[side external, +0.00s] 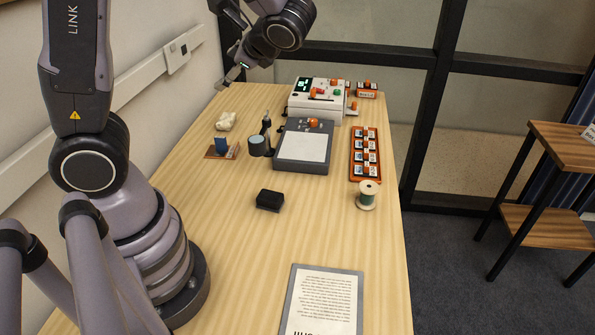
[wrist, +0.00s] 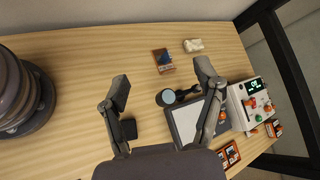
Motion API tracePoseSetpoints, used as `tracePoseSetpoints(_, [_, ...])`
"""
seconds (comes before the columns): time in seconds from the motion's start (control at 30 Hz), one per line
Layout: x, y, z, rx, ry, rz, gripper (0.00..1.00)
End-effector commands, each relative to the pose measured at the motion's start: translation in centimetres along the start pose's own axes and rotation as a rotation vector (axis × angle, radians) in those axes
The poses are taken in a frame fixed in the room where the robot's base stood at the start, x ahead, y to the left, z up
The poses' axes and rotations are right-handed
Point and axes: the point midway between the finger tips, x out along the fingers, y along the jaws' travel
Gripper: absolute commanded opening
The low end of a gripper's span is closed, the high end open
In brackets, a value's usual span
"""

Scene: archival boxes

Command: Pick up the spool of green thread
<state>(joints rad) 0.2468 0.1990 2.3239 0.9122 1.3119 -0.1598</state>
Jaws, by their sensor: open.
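The spool of green thread (side external: 367,195) stands upright on the wooden table near its right edge, in front of the orange tray of small blocks. It has pale flanges and dark green thread. I cannot see it in the wrist view. My gripper (side external: 232,78) is at the far left end of the table, high above it and well away from the spool. In the wrist view my gripper (wrist: 163,82) has its two fingers wide apart with nothing between them.
A small black block (side external: 270,200) lies left of the spool. An orange tray (side external: 352,158) is behind the spool. A grey-framed pad (side external: 302,146), a white device (side external: 316,98) and a dark cylinder (side external: 257,146) stand further back. A printed tablet (side external: 322,300) lies in front.

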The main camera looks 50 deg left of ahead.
Motion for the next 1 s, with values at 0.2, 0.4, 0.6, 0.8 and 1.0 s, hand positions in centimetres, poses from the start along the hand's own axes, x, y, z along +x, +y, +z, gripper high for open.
tracePoseSetpoints(0.2, [0.0,-2.3,-9.3,0.337,-0.193,-0.453,0.67])
tracePoseSetpoints(0.4, [-1.0,0.1,-20.1,0.611,-0.225,-0.900,0.67])
tracePoseSetpoints(0.6, [-1.1,8.1,-29.9,0.849,-0.112,-1.315,0.67])
tracePoseSetpoints(0.8, [0.1,15.8,-34.5,0.988,0.045,-1.552,0.67])
tracePoseSetpoints(1.0, [0.6,17.4,-36.0,1.019,0.103,-1.610,0.67])
